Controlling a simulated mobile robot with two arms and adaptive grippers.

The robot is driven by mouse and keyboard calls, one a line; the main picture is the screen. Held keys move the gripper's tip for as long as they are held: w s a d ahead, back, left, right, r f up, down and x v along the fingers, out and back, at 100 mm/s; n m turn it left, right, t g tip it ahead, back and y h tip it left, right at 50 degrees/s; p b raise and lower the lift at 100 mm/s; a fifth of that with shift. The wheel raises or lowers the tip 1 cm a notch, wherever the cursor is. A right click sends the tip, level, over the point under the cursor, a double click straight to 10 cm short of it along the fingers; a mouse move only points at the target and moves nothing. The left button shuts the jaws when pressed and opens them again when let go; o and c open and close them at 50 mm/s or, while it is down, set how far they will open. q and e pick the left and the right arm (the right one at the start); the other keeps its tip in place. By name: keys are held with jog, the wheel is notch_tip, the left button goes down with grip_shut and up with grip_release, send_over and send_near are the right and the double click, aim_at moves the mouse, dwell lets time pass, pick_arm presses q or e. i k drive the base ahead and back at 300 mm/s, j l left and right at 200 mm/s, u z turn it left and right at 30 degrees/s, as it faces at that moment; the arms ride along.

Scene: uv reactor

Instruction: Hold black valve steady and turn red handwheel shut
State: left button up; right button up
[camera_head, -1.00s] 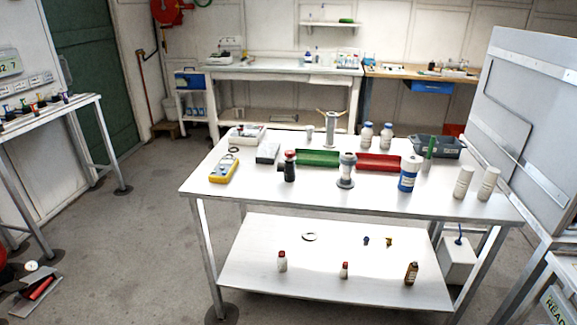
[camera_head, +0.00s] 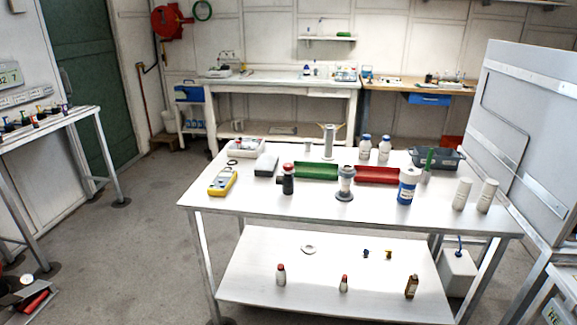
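A small upright black piece with a red top stands near the front of the white table, left of centre. It looks like the black valve (camera_head: 288,185) with its red handwheel (camera_head: 288,167), but it is too small to tell the wheel's shape or setting. It stands beside the green tray (camera_head: 316,171). Several small dark pieces with coloured tops (camera_head: 37,117) stand on the left bench, too small to make out. Neither of my grippers is in view.
The white table (camera_head: 250,206) also holds a yellow meter (camera_head: 222,182), a grey-topped fitting (camera_head: 345,185), a red tray (camera_head: 377,175), a blue-labelled bottle (camera_head: 407,187) and white bottles (camera_head: 462,194). A grey panel (camera_head: 520,130) stands at the right.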

aim_at(287, 167)
jog(key=i+j+z, duration=0.3)
jog(key=i+j, duration=0.2)
jog(key=i+j+z, duration=0.3)
jog(key=i+j, duration=0.3)
